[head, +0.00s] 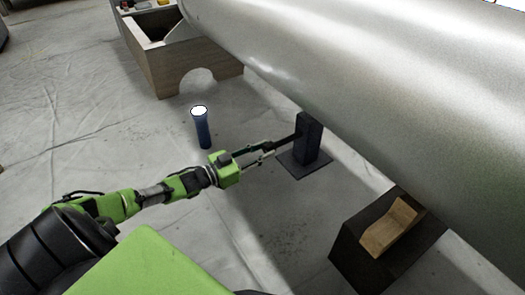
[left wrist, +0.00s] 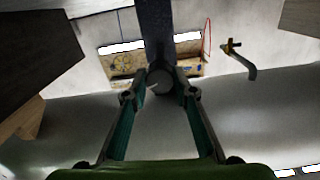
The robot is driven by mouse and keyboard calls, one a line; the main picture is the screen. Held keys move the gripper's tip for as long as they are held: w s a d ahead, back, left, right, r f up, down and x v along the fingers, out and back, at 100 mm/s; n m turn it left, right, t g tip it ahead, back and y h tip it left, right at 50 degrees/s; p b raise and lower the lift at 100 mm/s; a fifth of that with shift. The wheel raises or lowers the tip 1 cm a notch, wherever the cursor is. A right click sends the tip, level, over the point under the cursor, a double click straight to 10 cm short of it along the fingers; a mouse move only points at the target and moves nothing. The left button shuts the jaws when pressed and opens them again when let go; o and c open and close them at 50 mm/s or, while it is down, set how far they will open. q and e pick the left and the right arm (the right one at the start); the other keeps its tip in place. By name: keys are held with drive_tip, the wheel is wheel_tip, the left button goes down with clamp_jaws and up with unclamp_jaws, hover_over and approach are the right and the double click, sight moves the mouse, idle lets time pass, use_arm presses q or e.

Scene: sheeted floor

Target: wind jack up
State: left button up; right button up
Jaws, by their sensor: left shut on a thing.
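The jack (head: 310,138) is a dark upright post on a flat square base plate (head: 297,168), standing on the sheeted floor beside and partly beneath the large silver cylinder (head: 370,75). A dark crank handle (head: 284,143) sticks out from the post toward my left gripper (head: 267,148). In the left wrist view, the fingers of my left gripper (left wrist: 163,80) close from both sides on the round grey end of the handle (left wrist: 159,82), with the dark jack post (left wrist: 155,25) behind it. Whether the jack's top touches the cylinder is hidden. My right gripper is not in view.
A blue upright tube with a bright top (head: 204,131) stands left of the jack, near my forearm. A wooden cradle (head: 165,72) is at the back. A dark block (head: 350,250) with a wooden wedge (head: 388,232) sits at lower right. The floor at left is clear.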

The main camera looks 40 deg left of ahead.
use_arm(q)
drive_tip(key=shift+r+m+p, duration=0.1)
drive_tip(key=shift+m+p, duration=0.6)
drive_tip(key=shift+m, duration=0.1)
drive_tip(key=m+p, duration=0.1)
drive_tip(key=m, duration=0.1)
drive_tip(key=shift+m+p, duration=0.3)
drive_tip(key=m+p, duration=0.1)
drive_tip(key=m, duration=0.1)
drive_tip(key=shift+m, duration=0.4)
drive_tip(key=m, duration=0.2)
drive_tip(key=shift+m+p, duration=0.3)
drive_tip(key=shift+p, duration=0.1)
drive_tip(key=m, duration=0.2)
drive_tip(key=shift+m, duration=0.4)
drive_tip(key=m, duration=0.3)
drive_tip(key=shift+f+m, duration=0.2)
drive_tip(key=shift+m, duration=0.1)
drive_tip(key=m, duration=0.6)
